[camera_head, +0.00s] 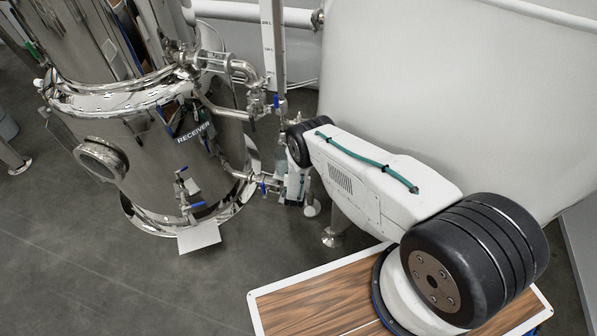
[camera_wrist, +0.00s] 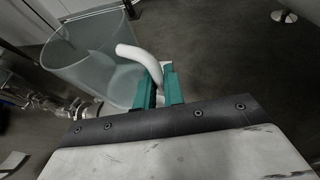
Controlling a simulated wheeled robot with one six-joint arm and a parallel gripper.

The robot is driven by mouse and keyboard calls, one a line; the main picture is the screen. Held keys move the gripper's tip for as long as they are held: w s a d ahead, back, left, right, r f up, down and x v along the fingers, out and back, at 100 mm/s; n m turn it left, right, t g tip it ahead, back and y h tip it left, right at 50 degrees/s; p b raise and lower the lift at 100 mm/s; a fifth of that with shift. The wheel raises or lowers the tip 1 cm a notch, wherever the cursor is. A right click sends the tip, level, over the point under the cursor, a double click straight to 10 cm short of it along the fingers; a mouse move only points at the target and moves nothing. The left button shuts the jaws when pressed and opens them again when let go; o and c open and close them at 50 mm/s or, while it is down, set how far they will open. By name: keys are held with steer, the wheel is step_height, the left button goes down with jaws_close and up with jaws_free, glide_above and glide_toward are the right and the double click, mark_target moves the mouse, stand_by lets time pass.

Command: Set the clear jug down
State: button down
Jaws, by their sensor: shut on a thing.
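The clear jug (camera_wrist: 85,62) fills the upper left of the wrist view. It is a see-through vessel with a white curved handle (camera_wrist: 138,56). The teal fingers of my gripper (camera_wrist: 160,88) are shut on the lower part of this handle. The fingers hide part of the handle. In the head view, my gripper (camera_head: 297,188) is low beside the valves of the steel receiver tank (camera_head: 165,165). My arm and the pipework hide most of the jug there. I cannot tell whether its base touches anything.
Valved pipes (camera_head: 262,186) stand close to my gripper; in the wrist view, metal pipework (camera_wrist: 55,103) is close beside the jug. A large white tank (camera_head: 440,90) is behind my arm. A white sheet (camera_head: 199,236) sticks out at the receiver's foot. Grey floor (camera_head: 100,270) is clear in front.

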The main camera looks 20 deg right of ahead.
steer(key=shift+f, duration=0.1)
steer(key=c, duration=1.5)
jaws_free()
steer(key=v, duration=1.2)
